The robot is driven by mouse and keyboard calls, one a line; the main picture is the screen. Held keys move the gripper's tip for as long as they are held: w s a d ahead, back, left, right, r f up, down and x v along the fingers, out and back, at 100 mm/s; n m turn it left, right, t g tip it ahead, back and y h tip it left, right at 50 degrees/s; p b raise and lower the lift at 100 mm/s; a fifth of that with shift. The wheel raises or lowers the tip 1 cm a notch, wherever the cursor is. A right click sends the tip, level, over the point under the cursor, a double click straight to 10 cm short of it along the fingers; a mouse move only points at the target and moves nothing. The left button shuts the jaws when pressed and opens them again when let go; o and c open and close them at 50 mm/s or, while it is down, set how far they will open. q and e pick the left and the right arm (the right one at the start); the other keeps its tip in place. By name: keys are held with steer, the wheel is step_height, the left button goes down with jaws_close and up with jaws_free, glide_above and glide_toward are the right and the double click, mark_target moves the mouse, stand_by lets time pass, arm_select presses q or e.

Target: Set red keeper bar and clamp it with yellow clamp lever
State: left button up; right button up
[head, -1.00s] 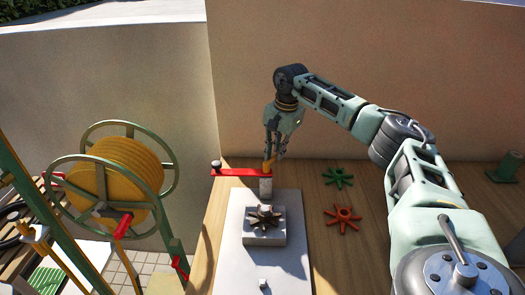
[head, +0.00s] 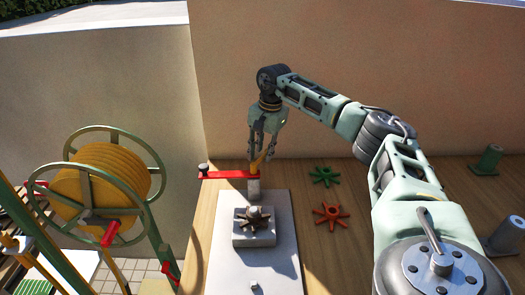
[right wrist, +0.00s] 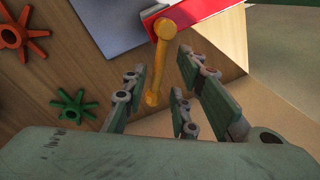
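The red keeper bar (head: 222,175) lies flat across the grey post (head: 254,188) at the far end of the white plate, sticking out to the left. The yellow clamp lever (head: 257,164) stands at the bar's right end. In the right wrist view, the lever (right wrist: 164,55) meets the red bar (right wrist: 190,10) at its upper end, with its rounded free end lower down. My right gripper (head: 262,152) is just above and around the lever. Its fingers (right wrist: 160,98) are spread apart, with the lever's free end between them and no clear grip. My left gripper is not in view.
A grey block with a dark star-shaped part (head: 254,217) sits on the white plate (head: 225,268). A green star part (head: 324,175) and a red star part (head: 330,215) lie to the right. A yellow hose reel (head: 98,185) stands left. A wall (head: 400,90) rises behind the table.

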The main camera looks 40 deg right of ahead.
step_height(320, 180, up, 12)
steer(key=s, duration=0.1)
steer(key=shift+s+d, duration=0.25)
steer(key=shift+s, duration=0.05)
steer(key=shift+f, duration=0.1)
stand_by(0.4)
